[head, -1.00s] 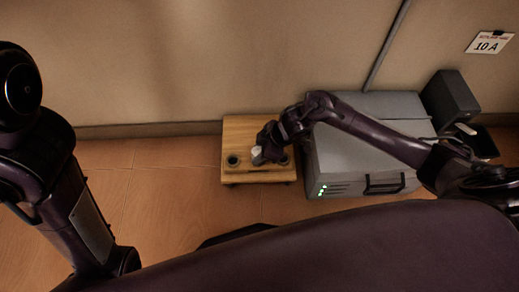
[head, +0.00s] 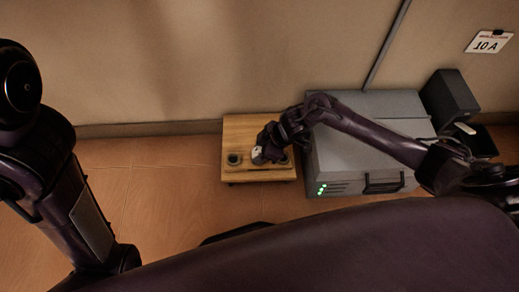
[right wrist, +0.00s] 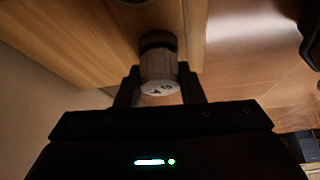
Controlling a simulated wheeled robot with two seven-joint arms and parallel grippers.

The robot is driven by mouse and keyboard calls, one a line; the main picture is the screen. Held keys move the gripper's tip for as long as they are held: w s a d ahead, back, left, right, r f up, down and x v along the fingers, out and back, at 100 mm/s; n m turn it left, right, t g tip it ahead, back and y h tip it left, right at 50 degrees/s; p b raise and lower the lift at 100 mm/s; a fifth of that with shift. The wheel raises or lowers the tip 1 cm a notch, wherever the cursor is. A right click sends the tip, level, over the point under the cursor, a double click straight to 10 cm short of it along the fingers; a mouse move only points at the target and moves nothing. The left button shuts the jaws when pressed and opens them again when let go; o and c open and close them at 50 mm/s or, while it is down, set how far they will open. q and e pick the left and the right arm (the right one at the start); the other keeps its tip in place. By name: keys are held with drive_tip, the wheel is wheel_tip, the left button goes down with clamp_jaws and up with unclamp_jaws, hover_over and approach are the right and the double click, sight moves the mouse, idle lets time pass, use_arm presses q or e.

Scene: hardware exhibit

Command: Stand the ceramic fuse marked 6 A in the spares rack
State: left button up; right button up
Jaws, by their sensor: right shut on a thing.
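A short white ceramic fuse (right wrist: 158,72) is between the fingers of my right gripper (right wrist: 158,90). Its round end faces the wrist camera with a small dark mark that looks like 6 A, turned. In the head view the right gripper (head: 262,156) is over the wooden spares rack (head: 250,128), shut on the fuse (head: 257,154). The rack has a dark round socket (head: 234,159) at left and another (head: 286,160) at right, partly covered by the gripper. In the wrist view a dark socket (right wrist: 158,40) lies right behind the fuse's far end; I cannot tell whether the fuse is inside it.
A grey case (head: 360,150) with green lights and a black handle stands close to the rack's right. A dark box (head: 450,96) and a dark tray (head: 482,142) are farther right. A 10 A sign (head: 489,42) hangs on the wall. The floor (head: 165,195) left of the rack is clear.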

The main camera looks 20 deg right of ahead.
drive_tip(key=shift+f, duration=0.3)
idle(0.6)
drive_tip(key=o, duration=1)
drive_tip(key=shift+o, duration=0.5)
drive_tip(key=o, duration=0.4)
